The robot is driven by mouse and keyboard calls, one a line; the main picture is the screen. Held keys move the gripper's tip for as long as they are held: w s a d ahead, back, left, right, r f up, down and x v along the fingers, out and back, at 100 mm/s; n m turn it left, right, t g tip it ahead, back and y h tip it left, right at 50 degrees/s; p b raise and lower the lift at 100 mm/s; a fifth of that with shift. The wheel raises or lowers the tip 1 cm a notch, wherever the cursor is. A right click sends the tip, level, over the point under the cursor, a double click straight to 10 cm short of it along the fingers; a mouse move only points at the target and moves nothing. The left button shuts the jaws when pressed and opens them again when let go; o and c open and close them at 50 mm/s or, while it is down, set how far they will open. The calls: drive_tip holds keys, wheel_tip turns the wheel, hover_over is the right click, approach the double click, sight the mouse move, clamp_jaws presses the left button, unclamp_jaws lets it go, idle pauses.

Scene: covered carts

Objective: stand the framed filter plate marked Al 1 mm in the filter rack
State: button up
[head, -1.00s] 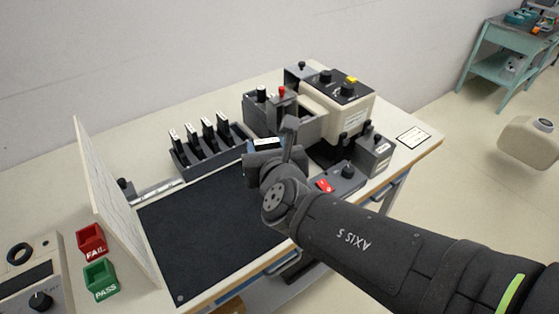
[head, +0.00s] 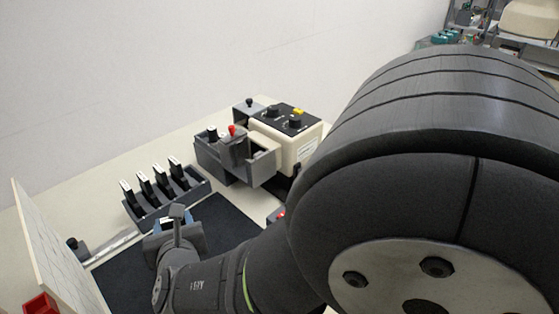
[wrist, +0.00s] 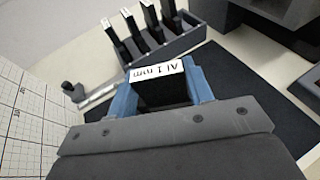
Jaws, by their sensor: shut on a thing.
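My gripper (wrist: 160,88) is shut on the filter plate marked Al 1 mm (wrist: 158,70). In the wrist view the plate's white label faces up between the blue fingers, and its dark body shows below the label. In the head view my gripper (head: 172,222) is over the dark mat, just in front of the filter rack (head: 190,196). The rack is a grey tray with several black framed plates with white labels standing in it. It also shows at the top of the wrist view (wrist: 186,42). The plate's lower edge is hidden by my gripper.
The dark mat (head: 228,222) lies in front of the rack. A cream and grey apparatus (head: 290,140) stands to the right. A pale gridded board (head: 50,245) stands at the left, with a red bin (head: 40,304) beside it. My arm covers the right side of the head view.

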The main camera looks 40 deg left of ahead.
drive_tip(key=shift+f, duration=1.55)
drive_tip(key=shift+f, duration=0.1)
drive_tip(key=o, duration=1.3)
drive_tip(key=shift+s+d+r, duration=0.1)
drive_tip(key=shift+d+r, duration=0.1)
drive_tip(key=v, duration=1.1)
drive_tip(key=o, duration=0.7)
drive_tip(key=shift+s+d, duration=0.1)
drive_tip(key=shift+d, duration=0.2)
